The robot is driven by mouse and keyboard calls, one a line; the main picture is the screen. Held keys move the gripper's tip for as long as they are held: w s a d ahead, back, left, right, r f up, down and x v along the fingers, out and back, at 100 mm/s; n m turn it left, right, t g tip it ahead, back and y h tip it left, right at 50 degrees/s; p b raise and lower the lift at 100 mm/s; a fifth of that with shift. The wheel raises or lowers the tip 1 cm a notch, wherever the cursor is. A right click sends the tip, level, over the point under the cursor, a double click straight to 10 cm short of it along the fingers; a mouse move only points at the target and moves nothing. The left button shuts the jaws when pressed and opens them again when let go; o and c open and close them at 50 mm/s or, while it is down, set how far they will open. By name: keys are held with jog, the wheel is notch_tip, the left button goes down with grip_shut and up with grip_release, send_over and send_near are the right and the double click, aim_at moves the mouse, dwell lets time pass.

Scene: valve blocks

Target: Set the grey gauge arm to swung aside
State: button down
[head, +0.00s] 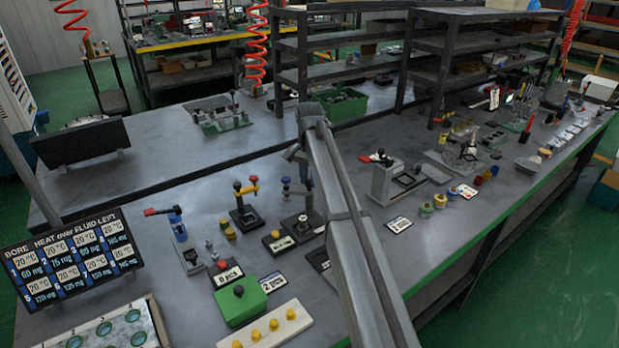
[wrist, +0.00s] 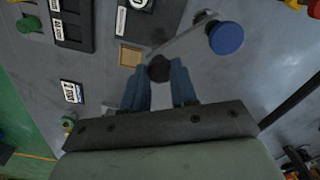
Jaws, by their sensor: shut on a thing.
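The grey gauge arm (wrist: 185,38) shows in the wrist view as a thin grey bar running from a black knob (wrist: 159,68) up and right, past a round blue knob (wrist: 226,38). My gripper (wrist: 160,82) has its two blue-grey fingers on either side of the black knob and is shut on it. In the head view my gripper (head: 298,155) is partly hidden by my own arm, above the black-based fixture (head: 303,222).
A fixture with red and yellow handles (head: 246,188) and a blue valve with a red lever (head: 178,232) stand to the left. A green block (head: 240,302) is in front. A grey block with a red lever (head: 385,180) stands to the right.

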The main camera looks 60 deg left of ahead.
dwell(0.3)
jog(key=c, duration=0.9)
grip_release()
notch_tip(320, 180, up, 14)
jog(key=shift+f, duration=0.1)
